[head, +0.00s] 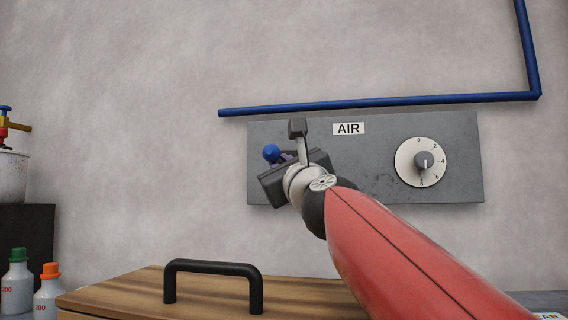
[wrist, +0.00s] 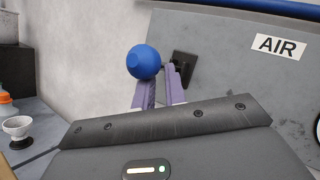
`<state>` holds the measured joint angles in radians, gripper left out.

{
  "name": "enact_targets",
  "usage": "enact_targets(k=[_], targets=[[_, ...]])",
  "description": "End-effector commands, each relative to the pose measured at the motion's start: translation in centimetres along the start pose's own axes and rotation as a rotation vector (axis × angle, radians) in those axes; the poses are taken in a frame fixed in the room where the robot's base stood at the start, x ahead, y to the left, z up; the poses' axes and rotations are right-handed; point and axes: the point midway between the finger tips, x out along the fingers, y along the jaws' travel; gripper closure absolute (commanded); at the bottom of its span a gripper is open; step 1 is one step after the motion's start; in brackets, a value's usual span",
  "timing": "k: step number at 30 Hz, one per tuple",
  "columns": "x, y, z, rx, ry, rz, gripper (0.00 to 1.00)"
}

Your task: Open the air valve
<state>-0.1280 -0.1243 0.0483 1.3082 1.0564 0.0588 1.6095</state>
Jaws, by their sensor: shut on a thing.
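The air valve shows as a handle with a round blue knob (wrist: 144,62) and a dark square mount (wrist: 185,66) on the grey panel (wrist: 230,95). In the head view, the blue knob (head: 271,153) is at the panel's left side, just beyond my gripper (head: 286,159). In the wrist view, the purple fingers of my gripper (wrist: 159,84) are shut on the valve handle close to the knob. The handle's shaft is mostly hidden by the fingers, so its exact angle is unclear.
An AIR label (head: 348,128) and a round dial (head: 423,162) are on the panel, with a blue pipe (head: 380,103) above. A wooden box (head: 130,292) with a black handle (head: 213,268) stands below. Bottles (head: 47,290) are at lower left.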

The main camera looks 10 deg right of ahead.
Motion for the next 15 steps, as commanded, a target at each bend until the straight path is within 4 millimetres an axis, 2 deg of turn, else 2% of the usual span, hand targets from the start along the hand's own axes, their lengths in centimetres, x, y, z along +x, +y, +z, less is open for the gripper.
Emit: enact_targets(k=[1,12,13,15], targets=[[0.46,1.23,-0.87,0.005,0.013,0.027,1.00],[0.46,1.23,-0.86,0.005,0.013,0.028,1.00],[0.46,1.24,-0.85,0.005,0.013,0.028,0.83],[0.44,1.21,-0.82,0.005,0.012,0.027,0.74]])
